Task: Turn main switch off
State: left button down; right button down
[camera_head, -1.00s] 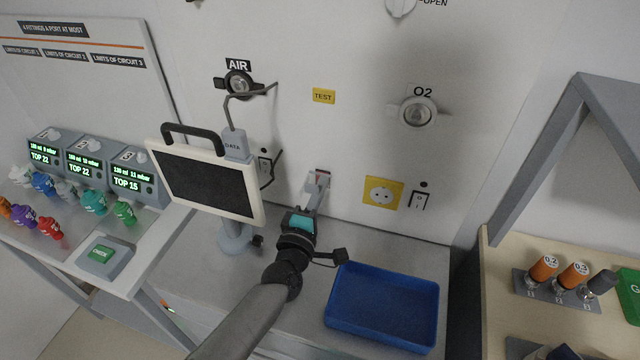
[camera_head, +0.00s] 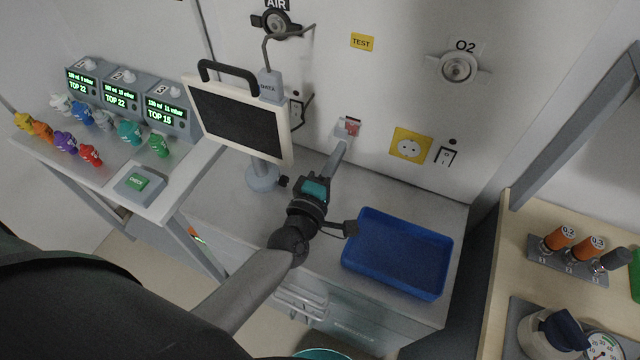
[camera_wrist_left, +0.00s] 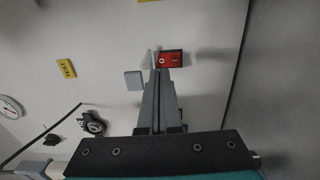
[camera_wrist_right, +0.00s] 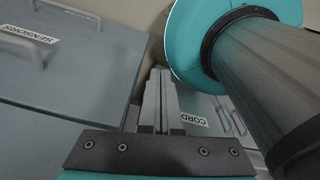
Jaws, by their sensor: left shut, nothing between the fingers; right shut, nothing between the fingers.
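A small red switch (camera_head: 351,126) in a pale housing is on the white wall, between the monitor and the yellow socket. In the left wrist view, the red switch (camera_wrist_left: 174,58) shows just past the fingertips, with a thin pale piece standing at its left edge. I cannot tell which way it is set. My left gripper (camera_head: 341,146) is shut and empty, its tips just below the switch; contact is unclear. My right gripper (camera_wrist_right: 160,75) is shut and empty, low down by grey drawer fronts; it is outside the head view.
A monitor (camera_head: 240,120) on a stand is left of my left arm. A blue tray (camera_head: 398,290) lies on the counter to its right. A yellow socket (camera_head: 410,146) and a black-and-white rocker switch (camera_head: 446,156) are right of the red switch. Drawers labelled SENSORS (camera_wrist_right: 28,33) and CORD (camera_wrist_right: 194,120) show.

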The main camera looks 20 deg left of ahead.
pick_arm(q)
jog(key=s, duration=0.9)
jog(key=shift+a+f, duration=0.15)
